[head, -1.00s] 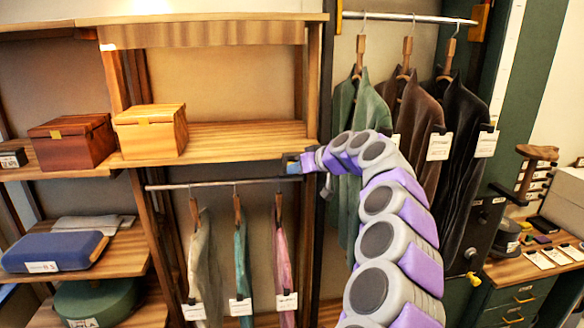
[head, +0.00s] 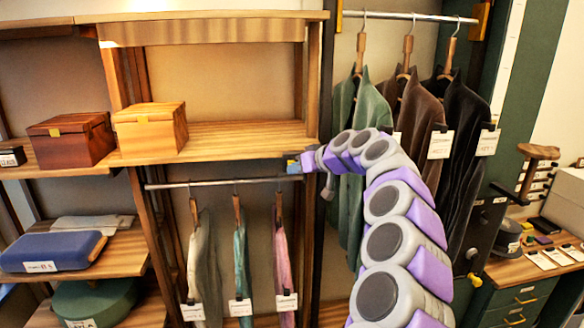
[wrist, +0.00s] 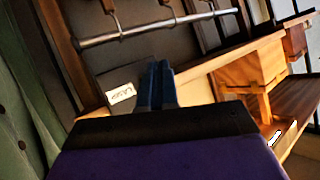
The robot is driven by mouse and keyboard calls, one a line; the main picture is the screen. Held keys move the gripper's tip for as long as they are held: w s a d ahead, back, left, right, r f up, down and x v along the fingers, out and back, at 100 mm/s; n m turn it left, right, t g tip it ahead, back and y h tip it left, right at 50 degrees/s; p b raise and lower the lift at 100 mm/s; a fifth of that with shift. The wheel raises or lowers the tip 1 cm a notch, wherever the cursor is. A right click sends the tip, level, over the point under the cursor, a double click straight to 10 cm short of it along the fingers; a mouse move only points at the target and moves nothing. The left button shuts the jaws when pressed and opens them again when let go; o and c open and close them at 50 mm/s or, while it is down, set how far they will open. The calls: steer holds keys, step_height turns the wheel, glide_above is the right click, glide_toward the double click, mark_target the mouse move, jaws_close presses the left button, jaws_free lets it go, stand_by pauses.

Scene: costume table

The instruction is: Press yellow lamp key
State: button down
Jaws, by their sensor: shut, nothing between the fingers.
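My gripper (head: 294,165) is at the end of my purple and grey arm, in front of the right end of the middle wooden shelf. In the wrist view its blue fingers (wrist: 159,85) are together with nothing between them. Just left of them is a dark panel with a small white label (wrist: 121,93), whose print is too blurred to read surely. No yellow lamp key can be made out there; the fingers hide part of the panel. A small yellow knob (head: 473,281) shows low on a black box at the right in the head view, well apart from my gripper.
Dark and green jackets (head: 371,110) hang right of my gripper. Shorter garments hang from a lower rail (head: 215,184) below left. Two wooden boxes (head: 150,128) stand on the shelf (head: 235,138). A desk (head: 520,268) with cards is at the far right.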

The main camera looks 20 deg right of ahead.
steer(key=s+b, duration=0.1)
steer(key=s, duration=0.1)
steer(key=s+a+b, duration=0.1)
steer(key=b, duration=0.1)
steer(key=s+b, duration=0.1)
steer(key=s, duration=0.1)
steer(key=shift+s+a+b, duration=0.3)
steer(key=shift+s, duration=0.1)
